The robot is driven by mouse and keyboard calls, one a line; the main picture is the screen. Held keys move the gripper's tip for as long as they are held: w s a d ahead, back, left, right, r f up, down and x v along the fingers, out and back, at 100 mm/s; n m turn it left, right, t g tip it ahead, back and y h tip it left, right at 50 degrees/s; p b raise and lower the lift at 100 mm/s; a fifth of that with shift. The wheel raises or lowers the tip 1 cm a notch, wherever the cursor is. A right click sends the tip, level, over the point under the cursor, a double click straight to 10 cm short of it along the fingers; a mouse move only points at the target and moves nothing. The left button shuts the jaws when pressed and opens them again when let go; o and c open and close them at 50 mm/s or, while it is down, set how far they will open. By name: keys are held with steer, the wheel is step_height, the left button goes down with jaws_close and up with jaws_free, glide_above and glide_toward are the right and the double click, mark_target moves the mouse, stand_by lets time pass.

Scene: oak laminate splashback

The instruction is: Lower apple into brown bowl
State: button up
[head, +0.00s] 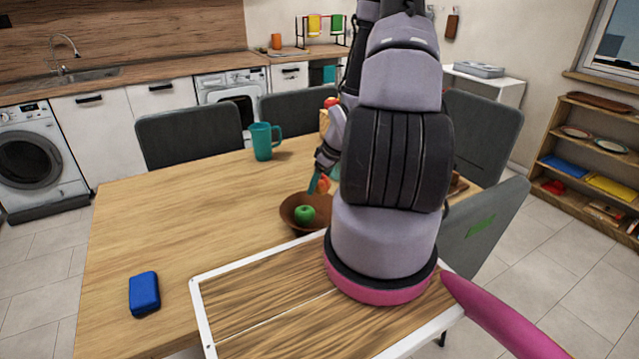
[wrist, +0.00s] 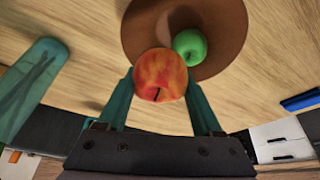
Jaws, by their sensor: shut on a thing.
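A red and yellow apple (wrist: 160,76) is held between the teal fingers of my gripper (wrist: 161,98) in the wrist view. In the head view the apple (head: 323,184) shows partly, just above the far right rim of the brown bowl (head: 290,219). The brown bowl (wrist: 222,62) lies beyond the held apple in the wrist view, and the apple overlaps its edge there. A green apple (head: 305,213) lies inside the bowl; it also shows in the wrist view (wrist: 189,46). My arm hides part of the gripper and the table behind it in the head view.
A teal mug (head: 264,141) stands on the table (head: 190,215) behind the bowl. A blue block (head: 144,293) lies at the front left. Grey chairs (head: 190,137) stand around the table. The table left of the bowl is clear.

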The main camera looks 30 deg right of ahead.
steer(key=shift+f, duration=2.35)
steer(key=shift+s+f, duration=0.1)
steer(key=o, duration=1.4)
steer(key=shift+o, duration=0.4)
steer(key=shift+s+a, duration=0.1)
